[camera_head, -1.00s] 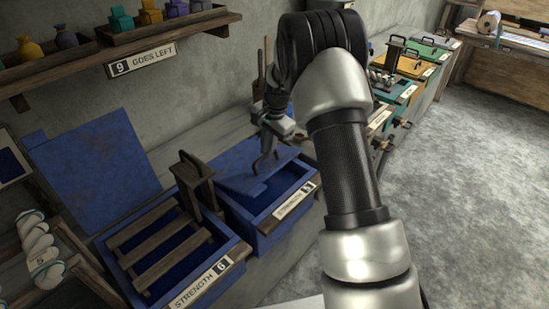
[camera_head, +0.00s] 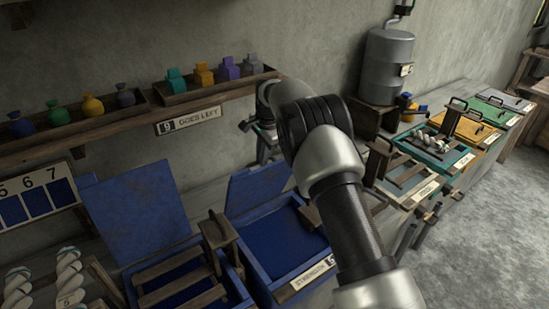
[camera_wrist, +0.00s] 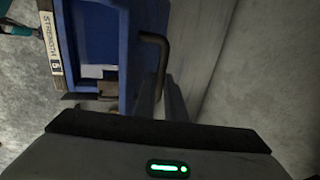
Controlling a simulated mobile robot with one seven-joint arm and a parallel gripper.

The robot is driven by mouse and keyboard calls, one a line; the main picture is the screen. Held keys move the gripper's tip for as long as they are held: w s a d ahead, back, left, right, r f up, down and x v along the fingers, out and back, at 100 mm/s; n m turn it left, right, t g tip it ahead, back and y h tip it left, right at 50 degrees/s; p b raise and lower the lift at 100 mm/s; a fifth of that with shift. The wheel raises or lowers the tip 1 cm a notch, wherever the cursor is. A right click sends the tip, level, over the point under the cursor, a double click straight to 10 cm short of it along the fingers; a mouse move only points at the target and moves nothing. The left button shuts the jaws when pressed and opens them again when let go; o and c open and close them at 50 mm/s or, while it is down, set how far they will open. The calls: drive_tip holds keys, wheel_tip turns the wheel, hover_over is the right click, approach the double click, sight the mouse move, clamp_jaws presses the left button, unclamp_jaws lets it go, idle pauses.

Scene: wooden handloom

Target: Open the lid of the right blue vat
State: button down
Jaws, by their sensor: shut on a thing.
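The right blue vat (camera_head: 285,252) stands right of another blue vat, with its blue inside showing. Its blue lid (camera_head: 256,192) is tilted up steeply at the back, near the wall. My gripper (camera_head: 264,150) is at the lid's upper edge, partly hidden by my arm. In the wrist view my gripper (camera_wrist: 162,84) is shut on the dark bent lid handle (camera_wrist: 157,42). The vat's blue wall and its STRENGTH label (camera_wrist: 50,42) also show there. The handle is not clear in the head view.
The left blue vat (camera_head: 152,262) has its lid (camera_head: 135,212) up and a wooden rack in it. Several coloured vats and a grey drum (camera_head: 388,65) stand to the right.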

drive_tip(key=shift+w+a+f+p, duration=0.25)
drive_tip(key=shift+w+a+p, duration=0.8)
drive_tip(key=shift+w+a, duration=0.25)
drive_tip(key=c, duration=2.1)
unclamp_jaws()
drive_tip(key=shift+f, duration=0.1)
drive_tip(key=shift+o, duration=1.4)
drive_tip(key=shift+w, duration=0.15)
drive_tip(key=v, duration=1.7)
drive_tip(key=shift+w+r, duration=0.15)
drive_tip(key=shift+r, duration=0.3)
